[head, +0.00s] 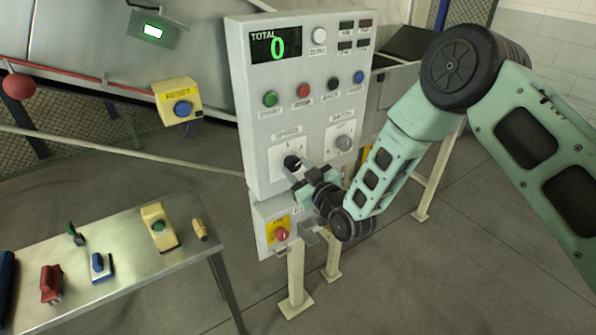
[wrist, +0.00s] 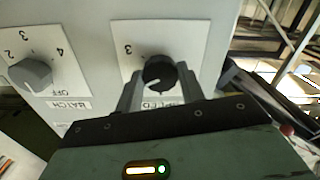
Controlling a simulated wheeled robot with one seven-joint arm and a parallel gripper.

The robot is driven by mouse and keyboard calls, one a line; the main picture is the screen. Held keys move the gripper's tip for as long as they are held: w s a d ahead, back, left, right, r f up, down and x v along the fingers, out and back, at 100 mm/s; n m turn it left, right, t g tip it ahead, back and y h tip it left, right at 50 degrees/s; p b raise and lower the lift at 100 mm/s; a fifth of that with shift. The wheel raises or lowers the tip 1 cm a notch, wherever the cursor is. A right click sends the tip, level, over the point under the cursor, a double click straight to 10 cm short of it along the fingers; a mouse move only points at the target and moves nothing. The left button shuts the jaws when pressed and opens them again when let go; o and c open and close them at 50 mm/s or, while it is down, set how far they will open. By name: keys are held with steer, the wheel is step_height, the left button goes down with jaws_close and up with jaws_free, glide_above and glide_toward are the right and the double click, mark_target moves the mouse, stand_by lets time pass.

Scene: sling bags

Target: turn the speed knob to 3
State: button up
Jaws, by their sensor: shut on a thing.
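The black speed knob (wrist: 160,71) sits on a white dial plate marked SPEED on the grey control panel (head: 245,115). A "3" shows on that plate, to the upper left of the knob in the wrist view; its other marks are mostly hidden by my fingers. My gripper (wrist: 160,88) is shut on the speed knob, with one finger on each side of it. In the head view my gripper (head: 297,170) reaches the knob from the lower right and covers part of it. I cannot tell clearly which mark the knob points at.
The grey batch knob (head: 343,143) is close beside the speed dial. Above are several coloured buttons and a green display (head: 277,46) reading 0. A red stop button (head: 282,234) sits below. A metal table (head: 125,285) with small items stands at left.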

steer(key=m+b, duration=0.1)
steer(key=b, duration=0.1)
steer(key=m+b, duration=0.2)
steer(key=b, duration=0.1)
steer(key=shift+f+m, duration=0.3)
steer(key=shift+f, duration=0.05)
steer(key=m+b, duration=0.2)
steer(key=b, duration=0.1)
steer(key=shift+m, duration=0.3)
steer(key=m+b, duration=0.5)
steer(key=shift+r, duration=0.3)
steer(key=shift+m, duration=0.3)
steer(key=o, duration=1)
steer(key=shift+c, duration=0.2)
steer(key=shift+s, duration=0.1)
steer(key=p+v, duration=0.9)
steer(key=v, duration=0.8)
